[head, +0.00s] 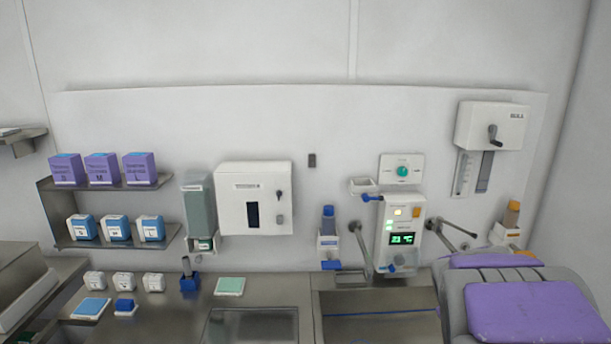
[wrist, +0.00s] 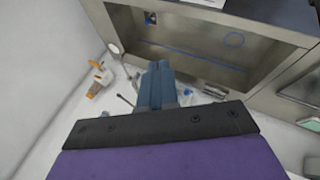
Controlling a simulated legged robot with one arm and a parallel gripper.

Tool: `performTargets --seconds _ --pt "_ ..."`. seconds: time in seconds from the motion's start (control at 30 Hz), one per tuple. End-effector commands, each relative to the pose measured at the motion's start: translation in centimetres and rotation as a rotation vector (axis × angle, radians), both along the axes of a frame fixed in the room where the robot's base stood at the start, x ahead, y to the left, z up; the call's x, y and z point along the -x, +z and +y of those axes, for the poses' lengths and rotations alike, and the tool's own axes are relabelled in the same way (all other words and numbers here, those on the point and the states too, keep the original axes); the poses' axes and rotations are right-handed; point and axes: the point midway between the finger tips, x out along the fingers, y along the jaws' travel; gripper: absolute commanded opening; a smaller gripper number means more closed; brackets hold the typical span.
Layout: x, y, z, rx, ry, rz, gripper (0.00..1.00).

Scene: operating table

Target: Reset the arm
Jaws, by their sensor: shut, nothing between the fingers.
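My gripper (wrist: 159,68) shows in the wrist view, with its blue-grey fingers together and nothing between them. A dark band and a purple body lie behind the fingers at the bottom of that view. The fingers point toward a metal basin (wrist: 195,40) and the white wall fittings beside it. I cannot make out my fingertips in the head view.
In the head view, a metal counter (head: 265,289) with a sink (head: 380,328) runs along the wall. A control box (head: 399,232), a white dispenser (head: 254,198) and shelves (head: 105,183) with purple boxes (head: 102,169) are above. An orange-topped bottle (head: 512,214) stands at right.

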Motion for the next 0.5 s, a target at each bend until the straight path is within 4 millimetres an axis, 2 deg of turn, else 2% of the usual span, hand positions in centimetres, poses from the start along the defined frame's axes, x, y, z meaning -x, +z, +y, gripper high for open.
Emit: performTargets --seconds 0.03,0.17,0.3,0.4,0.5 --pt "2.4 -0.2 1.8 -0.048 -0.029 0.022 0.0" --pt "8.9 -1.7 6.2 -0.179 -0.112 0.118 0.0" --pt "16.5 -3.2 11.1 -0.306 -0.183 0.24 0.0" --pt "21.8 -4.2 14.2 -0.378 -0.218 0.341 0.0" --pt "26.2 -4.8 16.5 -0.429 -0.242 0.426 0.0"
